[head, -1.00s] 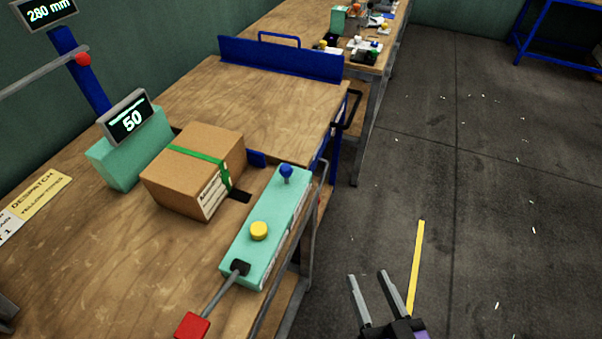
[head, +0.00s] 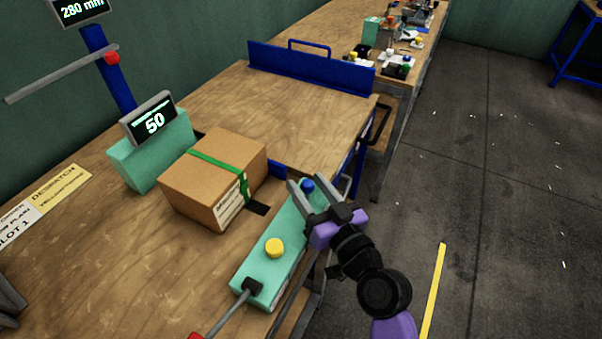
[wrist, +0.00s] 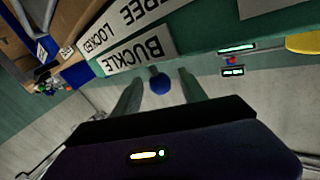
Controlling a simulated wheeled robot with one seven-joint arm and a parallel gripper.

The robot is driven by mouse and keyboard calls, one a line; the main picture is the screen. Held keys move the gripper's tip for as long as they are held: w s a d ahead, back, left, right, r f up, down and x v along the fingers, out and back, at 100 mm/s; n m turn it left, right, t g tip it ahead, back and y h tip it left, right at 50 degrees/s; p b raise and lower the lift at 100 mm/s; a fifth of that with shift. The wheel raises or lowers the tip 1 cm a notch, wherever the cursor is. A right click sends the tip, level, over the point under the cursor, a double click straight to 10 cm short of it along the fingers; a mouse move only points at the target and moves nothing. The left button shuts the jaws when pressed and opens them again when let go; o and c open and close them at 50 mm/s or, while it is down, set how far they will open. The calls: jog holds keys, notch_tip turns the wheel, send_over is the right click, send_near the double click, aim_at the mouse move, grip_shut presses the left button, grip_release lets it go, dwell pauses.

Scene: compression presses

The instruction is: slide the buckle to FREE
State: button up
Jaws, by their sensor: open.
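The buckle control is a blue knob (head: 308,186) at the far end of the pale green control box (head: 262,262), on the bench's right edge. My gripper (head: 310,184) is open over that end, its fingers on either side of the knob in the head view. The wrist view also shows the blue knob (wrist: 160,84) between the open fingers; I cannot tell whether they touch it. An upside-down BUCKLE label (wrist: 140,50) is beside the knob, with a LOCKED and FREE label (wrist: 118,24) beyond it. I cannot tell which setting the knob is at.
A yellow button (head: 274,248) and a grey lever (head: 236,307) are nearer on the same box. A cardboard box (head: 205,185) with a green strap sits left of it, before a display reading 50 (head: 154,122). Open floor (head: 480,190) lies to the right.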

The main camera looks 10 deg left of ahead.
jog(key=shift+x, duration=1.75)
grip_shut()
